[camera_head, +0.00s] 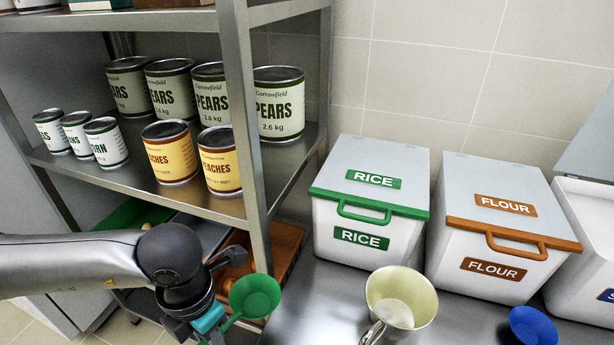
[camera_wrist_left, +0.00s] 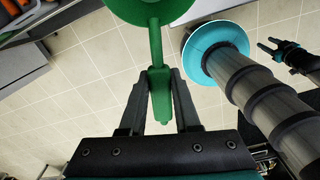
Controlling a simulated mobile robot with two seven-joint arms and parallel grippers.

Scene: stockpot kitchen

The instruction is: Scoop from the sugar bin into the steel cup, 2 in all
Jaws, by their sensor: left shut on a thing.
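My left gripper (camera_wrist_left: 159,75) is shut on the handle of a green scoop (camera_head: 255,297). The scoop's bowl looks empty and is held in front of the shelf, left of the steel cup. The scoop also shows in the left wrist view (camera_wrist_left: 158,95). The steel cup (camera_head: 424,303) stands on the counter, with a pale round patch inside that could be its bottom or contents. A white bin (camera_head: 590,215) at the right edge has a raised lid and a partly cut-off blue label starting with S. My right gripper (camera_wrist_left: 267,44) is small in the left wrist view, fingers apart and empty.
The closed rice bin (camera_head: 365,242) and closed flour bin (camera_head: 485,275) stand behind the cup. A blue round scoop or bowl (camera_head: 532,326) lies right of the cup. A metal shelf (camera_head: 250,120) with several cans stands at the left. The counter (camera_head: 325,300) left of the cup is clear.

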